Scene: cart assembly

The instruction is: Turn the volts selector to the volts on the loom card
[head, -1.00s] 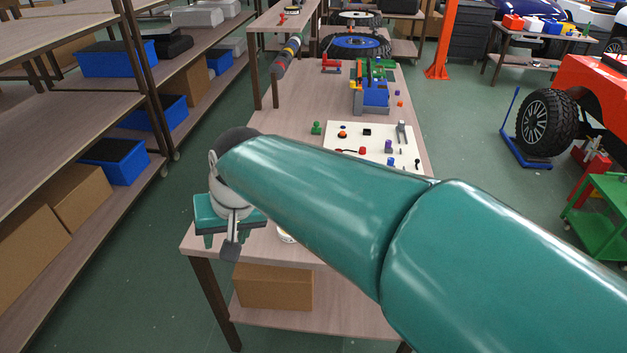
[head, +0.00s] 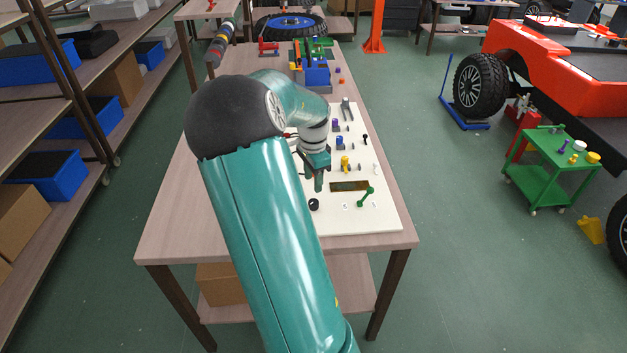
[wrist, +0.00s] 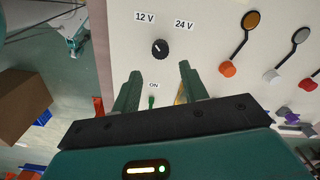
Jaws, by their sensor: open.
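The volts selector is a small black round knob (wrist: 160,47) on the white panel, between the printed labels 12 V (wrist: 144,16) and 24 V (wrist: 184,24) in the wrist view. It has a small pale mark, but I cannot tell surely which label it faces. In the head view the knob (head: 314,204) sits near the panel's left edge. My gripper (wrist: 160,73) is open and empty, its two fingers pointing toward the knob with the knob just beyond the tips. In the head view my gripper (head: 318,184) is close above the panel. I cannot make out a loom card.
The white panel (head: 385,215) lies on a wooden table (head: 165,225). Near the knob are a green lever (head: 366,197), a dark slot (head: 349,186) and a yellow part (head: 345,163). A green cart (head: 548,175) stands at the right, with open floor between.

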